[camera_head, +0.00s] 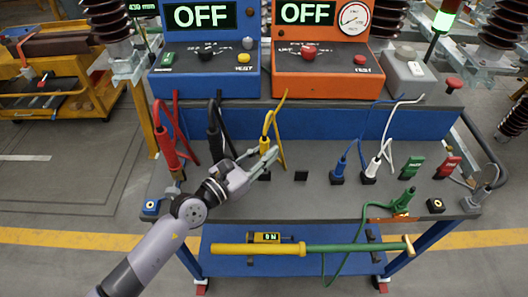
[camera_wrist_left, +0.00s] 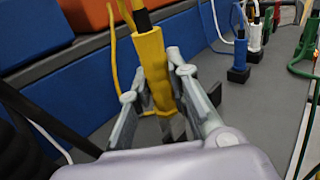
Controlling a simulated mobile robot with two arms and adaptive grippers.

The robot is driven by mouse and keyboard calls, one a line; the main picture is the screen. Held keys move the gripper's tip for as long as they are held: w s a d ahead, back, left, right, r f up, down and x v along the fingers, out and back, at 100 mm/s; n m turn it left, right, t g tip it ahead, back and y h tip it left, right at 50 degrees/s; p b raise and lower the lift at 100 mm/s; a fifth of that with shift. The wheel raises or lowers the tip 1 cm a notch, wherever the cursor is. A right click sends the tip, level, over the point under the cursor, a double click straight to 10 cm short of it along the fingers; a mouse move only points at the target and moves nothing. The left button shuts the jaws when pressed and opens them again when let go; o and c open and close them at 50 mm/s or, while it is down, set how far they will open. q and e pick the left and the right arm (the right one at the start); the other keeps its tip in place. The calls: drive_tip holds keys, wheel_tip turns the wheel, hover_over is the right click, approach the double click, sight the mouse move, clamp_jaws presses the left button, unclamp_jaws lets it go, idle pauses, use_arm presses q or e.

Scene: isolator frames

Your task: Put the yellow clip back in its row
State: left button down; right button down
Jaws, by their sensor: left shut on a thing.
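The yellow clip (camera_head: 265,143) stands nearly upright in the row on the grey bench, with a yellow cable at its top. My left gripper (camera_head: 270,158) is shut on it, one finger on each side. In the left wrist view the yellow clip (camera_wrist_left: 153,65) sits between the fingers (camera_wrist_left: 155,95), tilted slightly. A small black block (camera_head: 264,176) is just below the clip. The fingers hide the clip's lower end in the head view, so I cannot tell whether it touches the block. My right gripper is not in view.
A red clip (camera_head: 168,150) and a black clip (camera_head: 216,140) stand to the left. An empty black block (camera_head: 301,176), a blue clip (camera_head: 338,168) and a white clip (camera_head: 373,166) are to the right. A green clip (camera_head: 403,202) is near the front edge. Blue (camera_head: 205,60) and orange (camera_head: 325,60) consoles stand behind.

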use_arm(q)
drive_tip(key=shift+f+b, duration=0.9)
drive_tip(key=shift+f, duration=0.2)
drive_tip(key=c, duration=1.5)
unclamp_jaws()
drive_tip(key=shift+o, duration=0.4)
drive_tip(key=v, duration=1.2)
drive_tip(key=shift+r, duration=0.15)
drive_tip(key=shift+s, duration=0.1)
